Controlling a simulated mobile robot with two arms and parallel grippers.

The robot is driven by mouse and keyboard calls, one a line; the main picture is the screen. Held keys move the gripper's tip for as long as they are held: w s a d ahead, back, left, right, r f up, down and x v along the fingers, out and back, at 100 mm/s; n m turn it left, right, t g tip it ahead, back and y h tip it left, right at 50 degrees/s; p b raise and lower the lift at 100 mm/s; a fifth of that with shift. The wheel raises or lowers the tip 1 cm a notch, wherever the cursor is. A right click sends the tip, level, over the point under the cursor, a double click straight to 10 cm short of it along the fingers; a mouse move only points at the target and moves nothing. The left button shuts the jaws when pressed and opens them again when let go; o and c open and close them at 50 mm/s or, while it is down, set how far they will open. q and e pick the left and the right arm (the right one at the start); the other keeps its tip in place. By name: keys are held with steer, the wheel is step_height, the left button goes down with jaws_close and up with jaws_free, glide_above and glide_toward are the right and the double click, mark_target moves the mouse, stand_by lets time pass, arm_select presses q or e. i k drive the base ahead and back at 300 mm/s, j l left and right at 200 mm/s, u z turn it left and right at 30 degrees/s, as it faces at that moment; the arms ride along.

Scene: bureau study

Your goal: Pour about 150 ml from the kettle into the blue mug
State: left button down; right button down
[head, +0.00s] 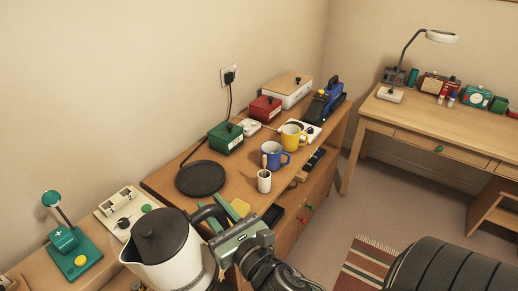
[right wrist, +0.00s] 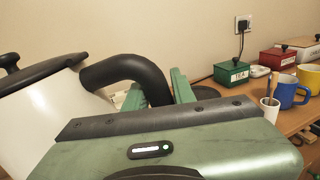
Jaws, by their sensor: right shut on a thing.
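The white kettle (head: 183,262) with a dark lid is at the lower left of centre in the head view, near the camera. My right gripper (head: 222,226) is shut on its black handle, which also shows in the right wrist view (right wrist: 128,72). The kettle is off its round black base (head: 200,179). I cannot tell surely whether it is tilted. Its spout side faces left, away from the mugs. The blue mug (head: 271,157) stands upright on the desk, beyond the gripper and to its right; it also shows in the right wrist view (right wrist: 285,92). Its inside is hidden. My left gripper is not seen.
A white cup with a stick (head: 264,182) stands just in front of the blue mug, and a yellow mug (head: 291,138) behind it. A green tin (head: 226,140), a red tin (head: 265,109) and a blue machine (head: 325,104) stand further back. A green device (head: 76,255) is at left.

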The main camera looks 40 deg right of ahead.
mark_target(274, 163)
steer(key=u, duration=1.2)
steer(key=k+l+u, duration=0.25)
steer(key=l, duration=0.15)
steer(key=k+l+u, duration=0.1)
steer(key=l+u, duration=0.15)
steer(key=l, duration=0.15)
steer(key=k+l, duration=0.25)
steer(key=l, duration=0.2)
steer(key=k+l, duration=0.3)
steer(key=l, duration=0.15)
steer(key=k+l, duration=0.25)
steer(key=l, duration=0.2)
steer(key=k+l, duration=0.25)
steer(key=l, duration=0.15)
steer(key=k+l, duration=0.3)
steer(key=l, duration=0.15)
steer(key=k+l, duration=0.25)
steer(key=l, duration=0.2)
steer(key=k+l, duration=0.3)
steer(key=l, duration=0.15)
steer(key=i+j, duration=0.15)
steer(key=i, duration=0.35)
